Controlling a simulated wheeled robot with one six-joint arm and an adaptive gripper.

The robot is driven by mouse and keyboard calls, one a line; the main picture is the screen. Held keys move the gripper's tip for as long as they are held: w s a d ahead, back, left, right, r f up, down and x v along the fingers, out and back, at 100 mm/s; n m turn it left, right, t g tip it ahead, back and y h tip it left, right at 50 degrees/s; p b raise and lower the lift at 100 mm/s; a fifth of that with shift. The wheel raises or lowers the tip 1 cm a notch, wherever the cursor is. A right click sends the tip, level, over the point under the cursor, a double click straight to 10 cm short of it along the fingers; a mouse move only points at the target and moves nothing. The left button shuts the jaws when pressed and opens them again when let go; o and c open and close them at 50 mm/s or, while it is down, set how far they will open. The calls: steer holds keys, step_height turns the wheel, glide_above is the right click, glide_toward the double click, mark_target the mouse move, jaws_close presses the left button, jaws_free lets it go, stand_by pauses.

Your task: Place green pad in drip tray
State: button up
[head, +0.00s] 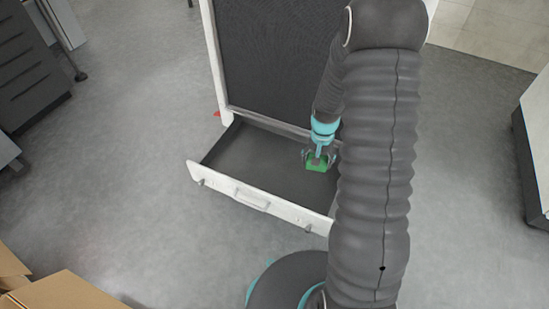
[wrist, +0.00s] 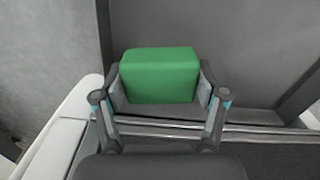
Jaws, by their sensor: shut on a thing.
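A green pad (wrist: 160,76) is held between the two fingers of my gripper (wrist: 160,90) in the wrist view. In the head view the green pad (head: 317,164) shows below my gripper (head: 318,158), over the right part of the drip tray. The drip tray (head: 235,158) is a dark, shallow drawer pulled out at the foot of the machine, with a white front and a handle. Its dark inside also shows behind the pad in the wrist view (wrist: 265,60). I cannot tell whether the pad touches the tray floor.
The washer's dark panel (head: 275,60) in a white frame stands behind the tray. My arm hides the tray's right side. Cardboard boxes (head: 65,292) lie at the lower left, and a dark cabinet (head: 30,65) stands at the upper left. Grey floor (head: 130,150) left of the tray is clear.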

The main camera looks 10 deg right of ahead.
steer(key=shift+s+d+f+m+p, duration=0.2)
steer(key=shift+s+d+m+p, duration=0.2)
steer(key=shift+s+d, duration=0.25)
steer(key=shift+s+d+f+m+p, duration=0.2)
steer(key=shift+s+d+m+p, duration=0.2)
steer(key=shift+s+d, duration=0.2)
glide_above(298, 175)
steer(key=shift+m, duration=0.3)
step_height(298, 175, down, 8)
steer(key=shift+r, duration=0.1)
steer(key=shift+w+f, duration=0.1)
steer(key=shift+f, duration=1.9)
steer(key=shift+f+b, duration=0.15)
steer(key=shift+b, duration=0.2)
steer(key=o, duration=1.2)
